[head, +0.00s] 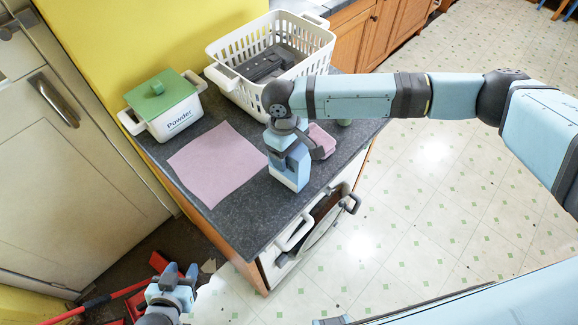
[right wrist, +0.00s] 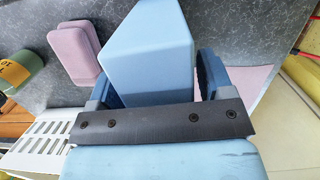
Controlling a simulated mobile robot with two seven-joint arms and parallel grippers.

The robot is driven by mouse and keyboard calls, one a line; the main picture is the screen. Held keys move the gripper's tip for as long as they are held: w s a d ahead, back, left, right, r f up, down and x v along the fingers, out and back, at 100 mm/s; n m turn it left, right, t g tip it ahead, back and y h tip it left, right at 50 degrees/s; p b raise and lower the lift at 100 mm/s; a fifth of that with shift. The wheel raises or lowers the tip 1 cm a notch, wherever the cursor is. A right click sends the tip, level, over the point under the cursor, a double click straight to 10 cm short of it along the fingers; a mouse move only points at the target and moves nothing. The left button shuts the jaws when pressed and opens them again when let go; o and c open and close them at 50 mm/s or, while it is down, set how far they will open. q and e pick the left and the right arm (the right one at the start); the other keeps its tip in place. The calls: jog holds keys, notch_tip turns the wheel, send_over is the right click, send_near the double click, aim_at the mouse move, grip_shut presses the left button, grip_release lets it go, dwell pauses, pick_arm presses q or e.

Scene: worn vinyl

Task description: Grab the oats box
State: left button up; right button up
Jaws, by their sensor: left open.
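A light blue box (head: 290,172) with a white lower band, likely the oats box, stands near the front edge of the dark counter; I see no lettering on it. In the right wrist view the blue box (right wrist: 148,55) lies between my right gripper's fingers (right wrist: 160,88). In the head view my right gripper (head: 287,150) is over its top from above. The fingers are close to the box's sides, but whether they press on it is unclear. My left gripper (head: 175,280) is open and empty, low beside the counter's left end.
A pink box (head: 321,140) lies just right of the blue box. A pink cloth (head: 217,163), a Powder container (head: 165,109) with green lid and a white basket (head: 225,81) share the counter (head: 240,227). Red-handled items (head: 105,300) lie on the floor near my left gripper.

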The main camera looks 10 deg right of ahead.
jog(key=c, duration=1.2)
